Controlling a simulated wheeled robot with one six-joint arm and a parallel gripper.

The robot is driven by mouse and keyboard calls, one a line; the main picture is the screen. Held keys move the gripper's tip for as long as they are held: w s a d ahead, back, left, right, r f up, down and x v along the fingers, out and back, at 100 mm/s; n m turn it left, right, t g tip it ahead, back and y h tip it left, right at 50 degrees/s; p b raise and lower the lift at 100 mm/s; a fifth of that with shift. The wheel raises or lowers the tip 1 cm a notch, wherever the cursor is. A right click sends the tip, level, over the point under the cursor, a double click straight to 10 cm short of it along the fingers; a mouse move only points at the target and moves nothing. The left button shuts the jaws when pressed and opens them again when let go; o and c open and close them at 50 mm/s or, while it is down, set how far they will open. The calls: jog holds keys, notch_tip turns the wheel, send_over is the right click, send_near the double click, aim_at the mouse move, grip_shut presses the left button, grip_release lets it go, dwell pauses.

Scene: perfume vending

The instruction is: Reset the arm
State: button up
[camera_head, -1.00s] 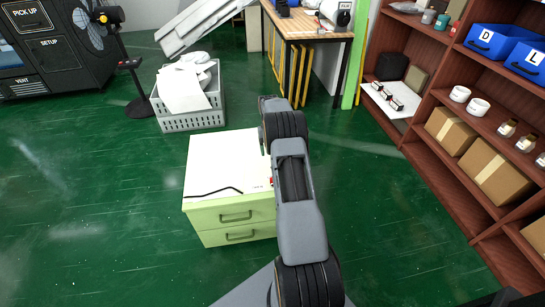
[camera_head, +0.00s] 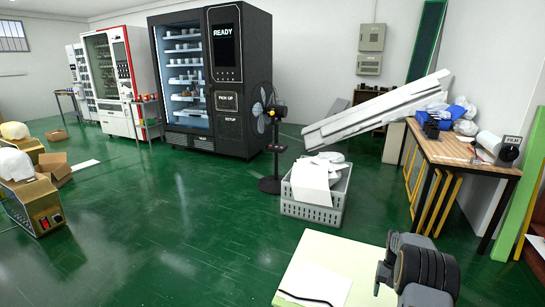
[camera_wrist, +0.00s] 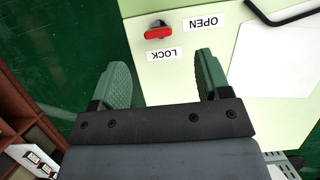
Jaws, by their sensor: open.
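My gripper (camera_wrist: 160,78) shows in the wrist view with its two green fingers apart and nothing between them. It is over the pale green cabinet top (camera_wrist: 180,75), beside a red latch (camera_wrist: 158,33) with OPEN and LOCK labels. In the head view my arm rises at the lower right in front of the cabinet (camera_head: 345,265); the gripper itself is hidden there. A black bent bar (camera_wrist: 282,14) and a white sheet (camera_wrist: 280,55) lie at the upper right of the wrist view.
A grey crate (camera_head: 318,213) with white pieces stands behind the cabinet. A wooden workbench (camera_head: 455,150) is at the right. A fan (camera_head: 266,115) and a black vending machine (camera_head: 212,80) stand at the back.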

jog(key=s+a+r+n+t+p, duration=0.1)
jog(key=s+a+r+p, duration=0.5)
jog(key=r, duration=0.8)
jog(key=s+a+r+n+t+h+p, duration=0.1)
jog(key=s+a+r+n+t+p, duration=0.1)
jog(key=s+a+r+t+p, duration=0.2)
jog(key=s+a+r+n+t+p, duration=0.2)
jog(key=s+a+r+p, duration=0.8)
jog(key=r, duration=1.5)
jog(key=a, duration=0.4)
jog(key=shift+s+a+t+h+p, duration=0.15)
jog(key=shift+s+t+h+p, duration=0.15)
jog(key=shift+h+p, duration=0.1)
jog(key=shift+w, duration=0.1)
jog(key=shift+c, duration=0.2)
